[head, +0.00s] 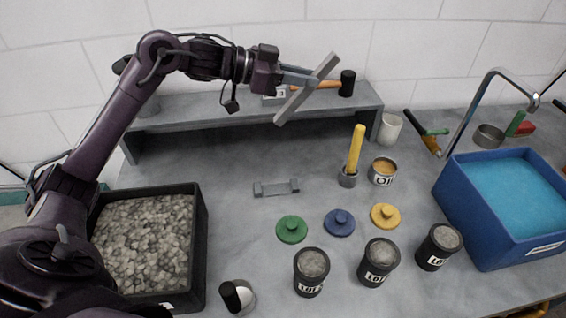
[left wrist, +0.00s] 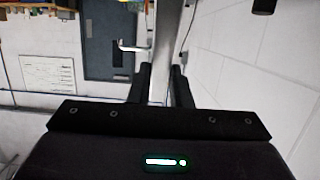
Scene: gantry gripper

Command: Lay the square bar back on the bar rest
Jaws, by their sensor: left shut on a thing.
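The square bar (head: 307,89) is a long grey bar, held tilted in the air in front of the back shelf in the head view. My left gripper (head: 300,80) is shut on it near its middle. In the left wrist view the bar (left wrist: 166,50) runs between the two dark fingers of my left gripper (left wrist: 160,85). The bar rest (head: 276,187) is a small grey holder with raised ends on the bench, below and a little left of the bar. Nothing lies on it. My right gripper is not in view.
A shelf (head: 180,112) with a hammer (head: 346,84) stands behind. Green (head: 291,229), blue (head: 339,222) and yellow (head: 385,216) lids lie before the rest. A yellow-handled tool (head: 355,150) stands upright to its right. A stone-filled black bin (head: 203,240) is at left, a blue tub (head: 462,215) at right.

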